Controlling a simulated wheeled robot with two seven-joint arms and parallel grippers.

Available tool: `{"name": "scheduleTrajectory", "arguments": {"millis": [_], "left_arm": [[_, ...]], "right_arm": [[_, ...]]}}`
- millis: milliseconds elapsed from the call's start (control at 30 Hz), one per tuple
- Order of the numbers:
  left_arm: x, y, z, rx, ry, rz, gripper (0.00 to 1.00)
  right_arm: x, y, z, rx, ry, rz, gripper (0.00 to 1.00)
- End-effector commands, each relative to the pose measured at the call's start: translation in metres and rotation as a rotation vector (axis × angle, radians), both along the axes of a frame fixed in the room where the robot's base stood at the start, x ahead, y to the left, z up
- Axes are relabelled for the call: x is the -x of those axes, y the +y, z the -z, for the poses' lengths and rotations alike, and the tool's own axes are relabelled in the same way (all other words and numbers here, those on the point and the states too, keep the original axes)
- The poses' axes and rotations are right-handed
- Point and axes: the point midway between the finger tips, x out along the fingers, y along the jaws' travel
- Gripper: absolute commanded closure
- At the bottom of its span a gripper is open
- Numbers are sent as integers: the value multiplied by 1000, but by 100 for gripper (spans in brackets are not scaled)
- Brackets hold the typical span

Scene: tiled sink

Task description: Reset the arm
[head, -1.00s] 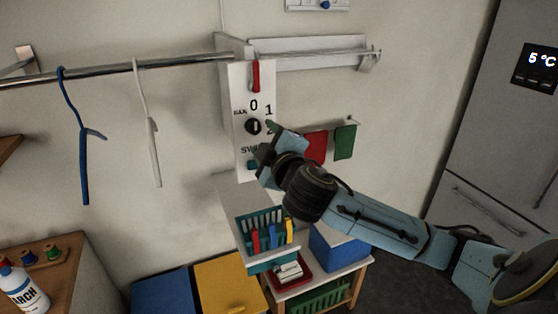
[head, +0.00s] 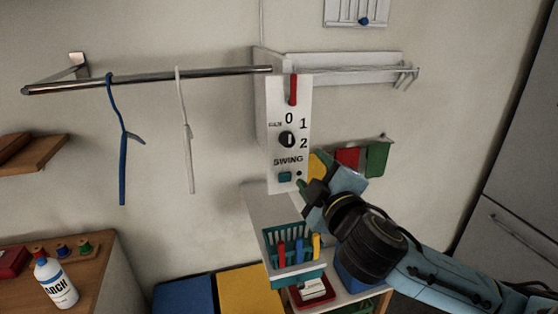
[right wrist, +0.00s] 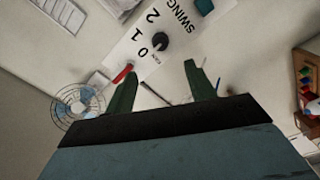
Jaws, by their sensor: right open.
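My right gripper (head: 303,192) is in the head view, just below and right of the lower part of the white control panel (head: 273,110). In the right wrist view its two green fingers (right wrist: 160,85) stand apart with nothing between them. The panel's black knob (head: 287,139) is clear of the fingers in the head view. The panel also carries a red lever (head: 293,90) and a teal button (head: 285,177). My left gripper is in neither view.
A rail with a blue hanger (head: 122,150) and a white hanger (head: 186,130) runs left of the panel. Red and green cloths (head: 377,160) hang behind my right arm. A teal basket (head: 295,270) stands below. A bottle (head: 55,282) stands on the left cabinet.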

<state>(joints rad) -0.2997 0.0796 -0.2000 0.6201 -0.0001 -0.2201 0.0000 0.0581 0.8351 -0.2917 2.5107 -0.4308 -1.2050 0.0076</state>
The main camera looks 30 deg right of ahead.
Motion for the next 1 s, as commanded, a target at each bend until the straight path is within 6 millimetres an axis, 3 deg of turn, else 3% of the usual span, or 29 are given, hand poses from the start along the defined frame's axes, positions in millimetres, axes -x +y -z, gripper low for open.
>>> {"name": "scheduleTrajectory", "arguments": {"millis": [167,267,367,433,500,600,800,967,1000], "left_arm": [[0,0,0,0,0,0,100],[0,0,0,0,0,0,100],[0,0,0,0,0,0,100],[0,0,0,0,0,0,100],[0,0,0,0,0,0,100],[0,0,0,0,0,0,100],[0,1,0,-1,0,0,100],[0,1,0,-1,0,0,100],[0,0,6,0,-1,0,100]], "right_arm": [[0,0,1,-3,3,0,45],[3,1,18,-45,48,10,45],[14,5,62,-159,169,39,45],[31,11,106,-272,296,76,45],[56,20,152,-394,437,118,45],[94,36,204,-542,618,179,45],[167,69,270,-770,900,283,45],[224,97,301,-927,1090,362,45],[216,95,318,-915,1087,360,45]]}}
